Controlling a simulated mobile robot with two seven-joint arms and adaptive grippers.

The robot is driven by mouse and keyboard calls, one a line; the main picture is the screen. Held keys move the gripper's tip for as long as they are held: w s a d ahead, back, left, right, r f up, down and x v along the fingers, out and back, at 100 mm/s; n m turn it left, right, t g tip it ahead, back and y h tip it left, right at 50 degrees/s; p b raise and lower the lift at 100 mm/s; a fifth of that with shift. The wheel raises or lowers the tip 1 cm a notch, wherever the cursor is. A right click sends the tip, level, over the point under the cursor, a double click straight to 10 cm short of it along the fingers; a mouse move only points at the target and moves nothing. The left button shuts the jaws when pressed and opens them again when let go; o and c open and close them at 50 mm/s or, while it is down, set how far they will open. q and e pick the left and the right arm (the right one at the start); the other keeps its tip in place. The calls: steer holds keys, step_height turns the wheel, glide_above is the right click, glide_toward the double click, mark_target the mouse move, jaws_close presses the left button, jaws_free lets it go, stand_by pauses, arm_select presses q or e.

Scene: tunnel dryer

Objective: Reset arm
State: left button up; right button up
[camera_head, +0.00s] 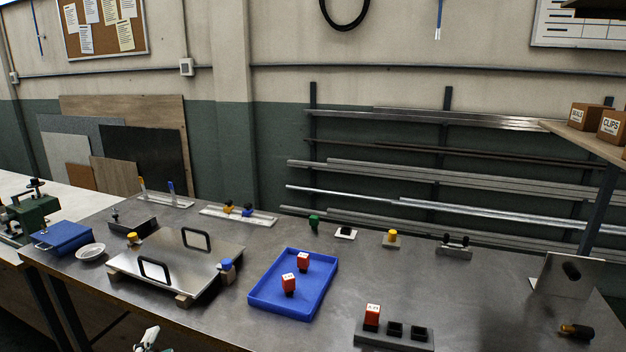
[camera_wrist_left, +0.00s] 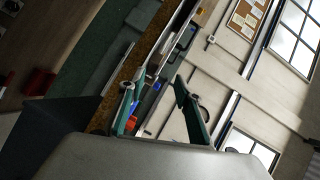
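My left gripper (camera_wrist_left: 158,105) shows in the left wrist view with its two dark green fingers spread apart and nothing seen between them. In the head view only a small part of what looks like the left gripper (camera_head: 148,341) shows at the bottom edge, in front of the table. It is apart from everything on the table (camera_head: 225,325). My right gripper is in neither view.
A blue tray (camera_head: 254,298) holds two red blocks. A metal plate with two black handles (camera_head: 180,258) lies left of it. A grey holder (camera_head: 383,338) with one red block is at the front. A shelf (camera_head: 590,143) juts in at right.

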arm_select(q)
steer(key=s+a+f+n+g+y, duration=0.1)
steer(key=s+a+f+n+g, duration=0.2)
steer(key=s+f+g, duration=0.5)
steer(key=s+a+f+n+g, duration=0.15)
steer(key=s+f, duration=0.45)
steer(key=s, duration=0.6)
steer(key=w+d+f+n+t+h, duration=0.2)
steer(key=d+f+h, duration=0.4)
steer(key=d+f, duration=0.7)
steer(key=shift+d+f+n+t+h, duration=0.3)
steer(key=shift+d+n+t, duration=0.45)
steer(key=shift+d+t, duration=0.35)
steer(key=shift+r, duration=0.1)
